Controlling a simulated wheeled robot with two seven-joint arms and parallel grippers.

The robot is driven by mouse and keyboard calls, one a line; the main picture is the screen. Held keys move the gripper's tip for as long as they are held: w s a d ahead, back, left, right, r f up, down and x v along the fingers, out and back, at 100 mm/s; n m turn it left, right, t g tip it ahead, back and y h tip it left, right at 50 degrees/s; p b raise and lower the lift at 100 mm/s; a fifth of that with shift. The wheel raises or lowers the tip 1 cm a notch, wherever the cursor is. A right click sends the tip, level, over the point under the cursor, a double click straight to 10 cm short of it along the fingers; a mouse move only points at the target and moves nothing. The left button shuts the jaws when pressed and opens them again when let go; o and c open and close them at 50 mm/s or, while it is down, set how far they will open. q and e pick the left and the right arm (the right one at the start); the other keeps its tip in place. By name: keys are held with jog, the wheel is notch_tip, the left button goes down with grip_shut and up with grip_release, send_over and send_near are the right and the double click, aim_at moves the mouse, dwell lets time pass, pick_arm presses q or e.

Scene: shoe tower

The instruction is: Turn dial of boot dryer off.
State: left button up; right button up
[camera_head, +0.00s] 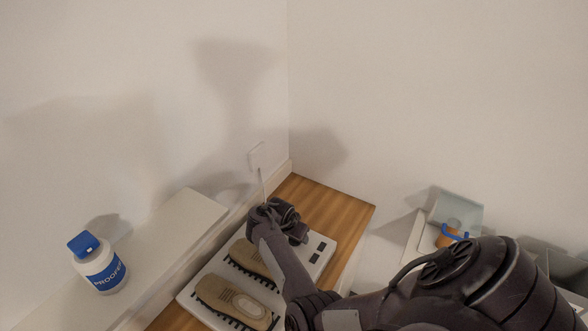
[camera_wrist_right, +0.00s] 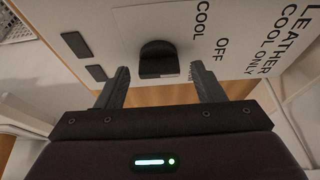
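The boot dryer (camera_head: 305,262) is a white panel on a wooden surface, with two tan shoe-shaped pieces on dark slatted areas. My right arm reaches over its far end, and my right gripper (camera_head: 287,222) is there. In the right wrist view, the black dial (camera_wrist_right: 157,58) sits on the white dryer face (camera_wrist_right: 185,20), near the printed words COOL, OFF and LEATHER COOL ONLY. My right gripper (camera_wrist_right: 160,84) is open, its fingers at either side of the dial with visible gaps. The dial's exact setting cannot be told. In the head view my arm hides the dial. My left gripper is not in view.
A white bottle with a blue cap (camera_head: 100,264) stands on the white ledge (camera_head: 165,250) at left. White walls close the back corner. A bin-like container with a blue-handled item (camera_head: 452,235) is at right. Two dark rectangles (camera_wrist_right: 76,44) are beside the dial.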

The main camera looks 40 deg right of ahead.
jog(key=v, duration=0.7)
jog(key=shift+r+p, duration=0.35)
jog(key=shift+p, duration=0.1)
jog(key=shift+s+a+f, duration=0.1)
jog(key=shift+s+a, duration=0.05)
